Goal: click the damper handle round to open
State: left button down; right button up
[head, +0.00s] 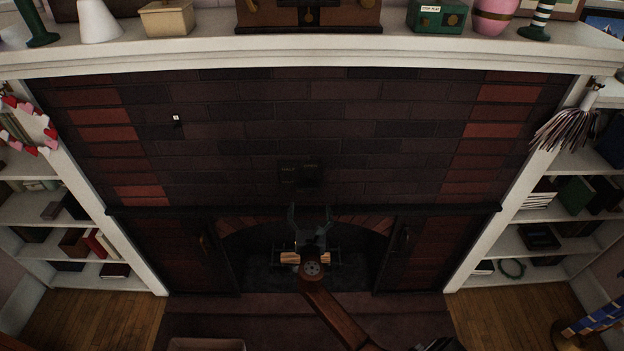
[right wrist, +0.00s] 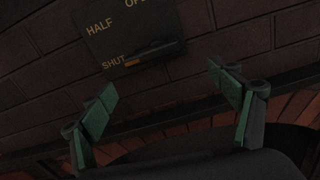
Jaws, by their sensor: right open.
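The damper plate (head: 300,173) is a dark panel on the brick above the fireplace opening. In the right wrist view the plate (right wrist: 115,45) carries the words HALF, SHUT and a cut-off word starting "OP". The damper handle (right wrist: 156,53) is a dark bar low on the plate, its orange end beside SHUT. My right gripper (head: 310,212) is below the plate in the head view. In the right wrist view its green-padded fingers (right wrist: 164,98) are spread wide, empty, and apart from the handle. My left gripper is not in view.
The mantel (head: 300,52) above holds boxes, a vase and candlesticks. The dark firebox (head: 262,262) with logs (head: 290,257) lies behind my right arm. A dark ledge (head: 150,210) crosses above the opening. Bookshelves (head: 570,200) flank the brick.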

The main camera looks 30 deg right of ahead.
aim_at(308, 190)
jog(key=shift+n, duration=0.4)
jog(key=w+d, duration=0.1)
jog(key=w, duration=0.1)
jog(key=w+d+r, duration=0.1)
jog(key=w, duration=0.2)
jog(key=w+d, duration=0.2)
jog(key=shift+w+r, duration=0.25)
jog(key=shift+r, duration=0.15)
jog(key=shift+c, duration=0.3)
jog(key=c, duration=1.1)
